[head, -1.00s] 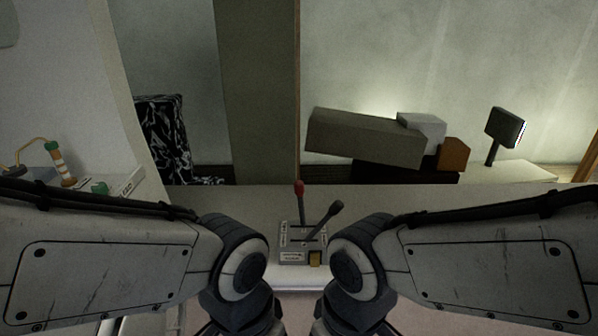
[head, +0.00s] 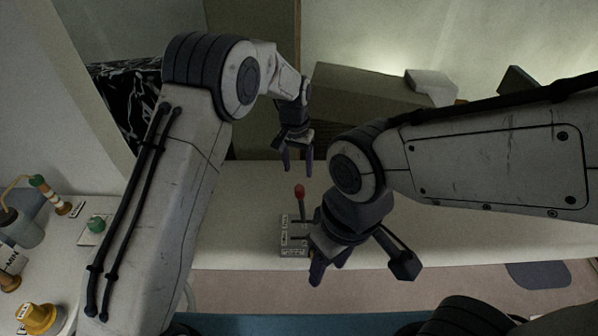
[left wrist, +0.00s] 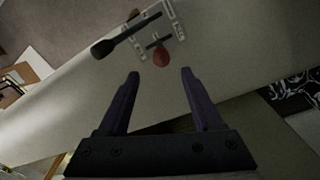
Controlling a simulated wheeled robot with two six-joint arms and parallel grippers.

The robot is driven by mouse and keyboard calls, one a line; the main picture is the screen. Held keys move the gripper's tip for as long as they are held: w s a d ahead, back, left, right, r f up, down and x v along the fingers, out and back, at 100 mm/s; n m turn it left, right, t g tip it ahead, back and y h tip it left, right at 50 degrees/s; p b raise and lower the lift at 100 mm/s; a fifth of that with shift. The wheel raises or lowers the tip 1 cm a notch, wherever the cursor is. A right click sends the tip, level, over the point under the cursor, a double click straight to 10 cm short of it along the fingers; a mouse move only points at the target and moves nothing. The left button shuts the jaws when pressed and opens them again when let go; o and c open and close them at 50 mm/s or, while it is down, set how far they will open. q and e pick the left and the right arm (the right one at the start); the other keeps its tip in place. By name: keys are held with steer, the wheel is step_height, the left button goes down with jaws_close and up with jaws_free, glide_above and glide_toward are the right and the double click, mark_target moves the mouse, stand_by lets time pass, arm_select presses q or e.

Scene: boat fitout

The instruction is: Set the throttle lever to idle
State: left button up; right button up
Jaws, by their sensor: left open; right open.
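A small control box (head: 288,247) with white labels sits on the pale counter. A red-knobbed lever (head: 299,190) stands up from it; its knob also shows in the left wrist view (left wrist: 161,58). A black-knobbed lever (left wrist: 124,36) leans to one side there; in the head view my right gripper mostly hides it. I cannot read which lever is the throttle. My left gripper (head: 297,166) is open and empty, above and behind the red knob, fingers pointing down. In its wrist view, the red knob lies just beyond the gap between the fingertips. My right gripper (head: 329,268) is open in front of the box.
A long grey-green box (head: 365,105) and a pale block (head: 431,84) stand behind the counter (head: 460,222). The counter right of the box is mostly clear.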

mark_target(299, 186)
arm_select(q)
steer(key=shift+w+f, duration=0.3)
steer(key=f+b, duration=0.2)
steer(key=f, duration=0.1)
steer(key=f+b, duration=0.5)
steer(key=f, duration=0.2)
steer(key=shift+s+d+f+b, duration=0.15)
steer(key=shift+d+b, duration=0.1)
steer(key=shift+b, duration=0.15)
jaws_close()
stand_by(0.7)
